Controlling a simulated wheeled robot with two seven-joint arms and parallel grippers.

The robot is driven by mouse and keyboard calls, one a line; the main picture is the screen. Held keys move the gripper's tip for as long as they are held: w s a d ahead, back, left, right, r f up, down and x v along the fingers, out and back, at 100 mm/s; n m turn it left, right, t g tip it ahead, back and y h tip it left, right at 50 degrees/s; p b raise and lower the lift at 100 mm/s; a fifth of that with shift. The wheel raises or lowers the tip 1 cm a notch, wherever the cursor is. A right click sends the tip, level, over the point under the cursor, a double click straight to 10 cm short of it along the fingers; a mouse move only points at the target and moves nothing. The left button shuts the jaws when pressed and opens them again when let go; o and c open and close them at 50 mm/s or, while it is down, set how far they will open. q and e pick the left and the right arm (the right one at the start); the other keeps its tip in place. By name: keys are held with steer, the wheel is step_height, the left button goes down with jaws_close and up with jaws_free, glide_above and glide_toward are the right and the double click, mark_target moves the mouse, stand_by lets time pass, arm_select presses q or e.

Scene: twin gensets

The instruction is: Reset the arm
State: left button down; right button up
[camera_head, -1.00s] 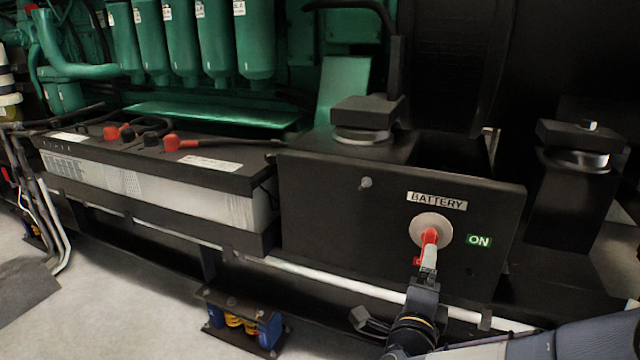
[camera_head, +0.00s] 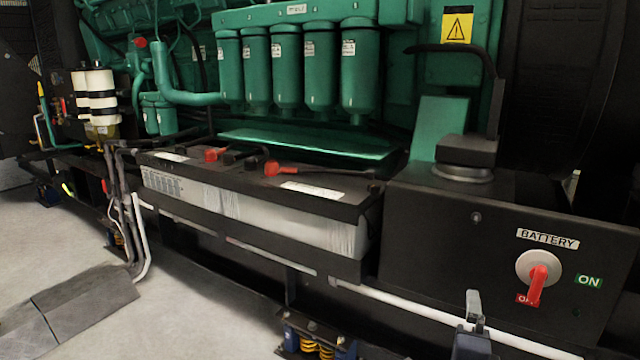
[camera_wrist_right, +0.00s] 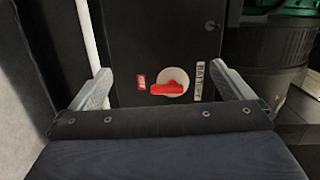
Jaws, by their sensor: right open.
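The battery switch is a red handle (camera_head: 538,285) on a pale round disc (camera_head: 531,265), set in a black panel (camera_head: 440,235) below a BATTERY label (camera_head: 547,239). The handle points down, toward the partly covered OFF label (camera_head: 525,299); the green ON label (camera_head: 588,281) is to its right. In the right wrist view the handle (camera_wrist_right: 168,89) points at the OFF label (camera_wrist_right: 141,82). My right gripper (camera_wrist_right: 165,75) is open and empty, its fingers apart on either side of the switch in that view. In the head view my right gripper (camera_head: 474,305) is lower left of the switch, clear of it. My left gripper is not in view.
A long battery (camera_head: 250,205) with red terminal caps is left of the panel. Green cylinders (camera_head: 315,70) of the engine stand behind it. A white pipe (camera_head: 430,312) runs low along the front.

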steer(key=s+a+n+g+y+p, duration=0.1)
steer(key=s+a+n+g+y, duration=0.2)
steer(key=s+a+n+y, duration=0.55)
steer(key=s+d+f+n+g+y+p, duration=0.1)
steer(key=s+d+f+n+g, duration=0.1)
steer(key=s+n+g, duration=0.35)
steer(key=s+d+f+n+g+y, duration=0.1)
steer(key=s+d+f+n+g, duration=0.15)
steer(key=s+n, duration=0.45)
step_height(320, 180, up, 37)
steer(key=s+p, duration=0.1)
steer(key=p, duration=3.7)
steer(key=shift+a+r+t, duration=0.15)
steer(key=shift+a+t, duration=0.15)
steer(key=shift+t, duration=0.1)
steer(key=shift+c, duration=0.3)
